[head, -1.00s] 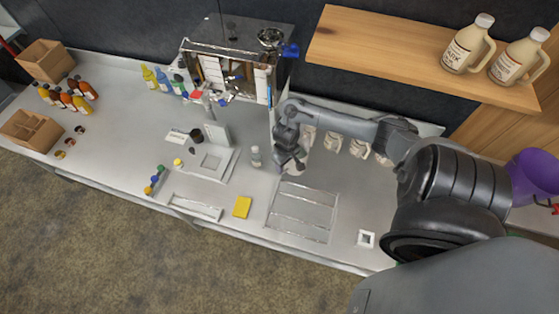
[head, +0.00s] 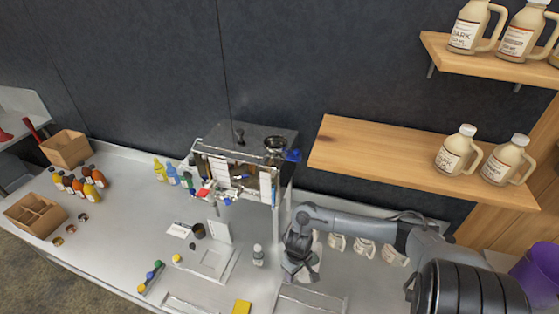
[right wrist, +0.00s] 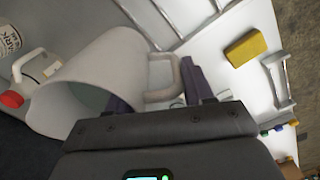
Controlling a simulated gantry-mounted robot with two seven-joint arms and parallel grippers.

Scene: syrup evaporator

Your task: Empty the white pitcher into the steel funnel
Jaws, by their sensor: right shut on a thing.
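The white pitcher (right wrist: 110,82) fills the left middle of the right wrist view, with its open mouth toward the lower left. My right gripper (right wrist: 155,85) is shut on its handle (right wrist: 164,92). How much is inside cannot be told. In the head view my right gripper (head: 300,268) is low over the counter, in front of and to the right of the evaporator, and largely hides the pitcher. The steel funnel (head: 276,143) sits on top of the evaporator's right back part, above and behind the gripper. My left gripper is not in view.
The evaporator (head: 235,172) stands at the counter's back. Several jugs (head: 364,247) stand behind my right arm. A wooden shelf (head: 375,153) with jugs overhangs right of the funnel. A small bottle (head: 258,255) and a yellow sponge (head: 242,307) are left of the gripper.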

